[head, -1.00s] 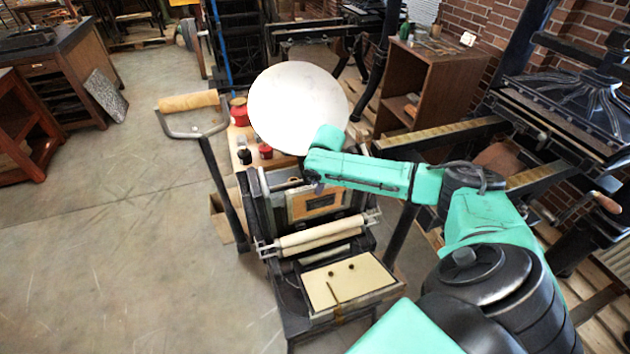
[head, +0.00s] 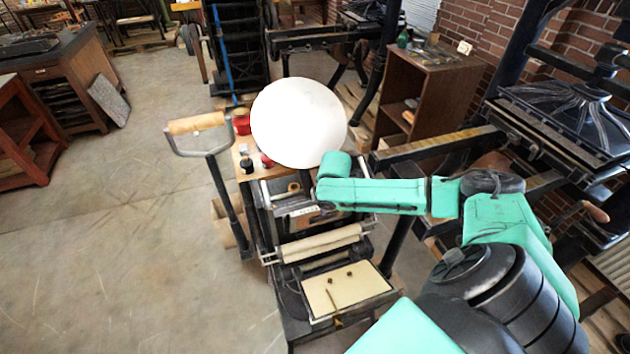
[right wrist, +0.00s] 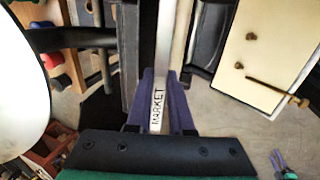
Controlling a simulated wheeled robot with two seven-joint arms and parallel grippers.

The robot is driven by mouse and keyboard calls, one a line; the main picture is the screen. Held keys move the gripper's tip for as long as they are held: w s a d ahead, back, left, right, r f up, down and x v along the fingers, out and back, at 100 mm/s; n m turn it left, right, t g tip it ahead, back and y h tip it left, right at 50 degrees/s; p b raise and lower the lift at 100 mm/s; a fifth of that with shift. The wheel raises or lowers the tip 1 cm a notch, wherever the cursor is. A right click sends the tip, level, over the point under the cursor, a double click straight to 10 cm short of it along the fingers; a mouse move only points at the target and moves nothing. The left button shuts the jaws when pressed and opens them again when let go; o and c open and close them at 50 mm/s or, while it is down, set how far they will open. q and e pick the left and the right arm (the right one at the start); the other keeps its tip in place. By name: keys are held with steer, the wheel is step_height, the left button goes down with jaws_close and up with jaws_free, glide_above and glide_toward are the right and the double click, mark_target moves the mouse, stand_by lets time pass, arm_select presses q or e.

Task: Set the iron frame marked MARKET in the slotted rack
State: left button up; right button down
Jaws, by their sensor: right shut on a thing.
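The iron frame marked MARKET (right wrist: 157,108) shows edge-on in the right wrist view, its label on the pale edge between my fingers. My right gripper (right wrist: 160,100), with purple fingers, is shut on that edge. In the head view my arm hides the gripper and part of the frame; a pale label strip (head: 303,211) shows just left of the arm, above the press rollers. A small teal and purple part, seemingly my left gripper (right wrist: 280,163), shows at the lower right of the wrist view, too small to judge. I cannot make out the slotted rack for certain.
A hand press with a round pale disc (head: 298,122), rollers (head: 320,243) and a cream board (head: 345,290) stands around the work spot. Its lever handle (head: 197,123) rises at left. A wooden cabinet (head: 440,85) and another press are at right. Open floor lies left.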

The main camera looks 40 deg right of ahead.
steer(key=shift+s+a+r, duration=0.2)
steer(key=shift+s+r, duration=0.4)
steer(key=shift+r, duration=0.05)
steer(key=shift+s+a+r, duration=0.25)
steer(key=shift+s+r, duration=0.35)
steer(key=shift+r, duration=0.1)
steer(key=shift+s+a+r, duration=0.2)
steer(key=shift+s+r, duration=0.4)
steer(key=shift+r, duration=0.05)
steer(key=c, duration=1.3)
jaws_free()
steer(key=shift+c, duration=0.2)
jaws_close()
steer(key=shift+f, duration=0.1)
